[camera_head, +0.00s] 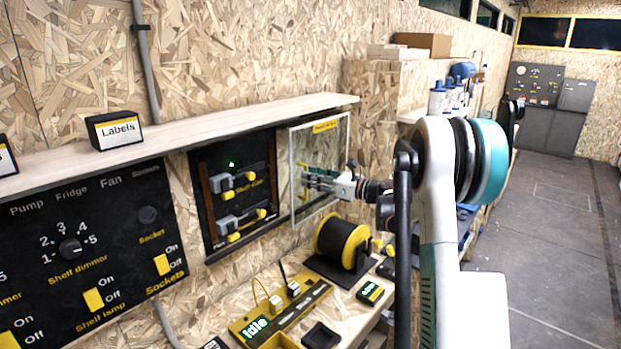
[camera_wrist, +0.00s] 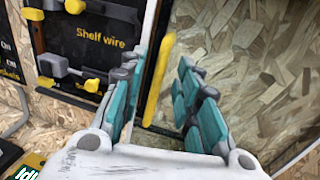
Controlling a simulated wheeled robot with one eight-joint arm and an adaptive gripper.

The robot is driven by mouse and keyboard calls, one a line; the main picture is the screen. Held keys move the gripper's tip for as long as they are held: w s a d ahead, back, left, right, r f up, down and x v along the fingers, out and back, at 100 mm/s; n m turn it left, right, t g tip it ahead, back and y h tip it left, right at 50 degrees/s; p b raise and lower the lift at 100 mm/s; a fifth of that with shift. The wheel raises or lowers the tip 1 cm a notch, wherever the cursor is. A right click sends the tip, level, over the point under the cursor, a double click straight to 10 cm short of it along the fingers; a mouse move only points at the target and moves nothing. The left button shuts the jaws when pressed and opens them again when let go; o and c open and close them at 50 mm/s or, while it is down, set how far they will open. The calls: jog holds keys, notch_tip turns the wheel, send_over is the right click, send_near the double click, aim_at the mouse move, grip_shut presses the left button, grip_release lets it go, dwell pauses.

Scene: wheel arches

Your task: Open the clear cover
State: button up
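The clear cover (camera_head: 340,141) is a see-through pane with a pale frame and a yellow label at its top. In the head view it stands to the right of the black switch panel (camera_head: 206,160), whose switches are uncovered. My gripper (camera_head: 308,182) is in front of the pane, near its left side. In the wrist view my gripper (camera_wrist: 160,105) has its teal fingers apart. A yellow strip (camera_wrist: 158,80), seemingly the cover's handle, shows between them, with visible gaps on the sides. Whether a finger touches it I cannot tell.
A wooden shelf (camera_head: 230,118) runs above the panels and carries a "Labels" box (camera_head: 114,130). A yellow-and-black spool (camera_head: 342,242) stands on the bench below the cover. A black control board (camera_head: 90,240) is at the left. Open floor (camera_head: 545,230) lies at the right.

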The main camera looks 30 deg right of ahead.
jog(key=v, duration=1)
jog(key=shift+s+d, duration=0.15)
jog(key=shift+s, duration=0.25)
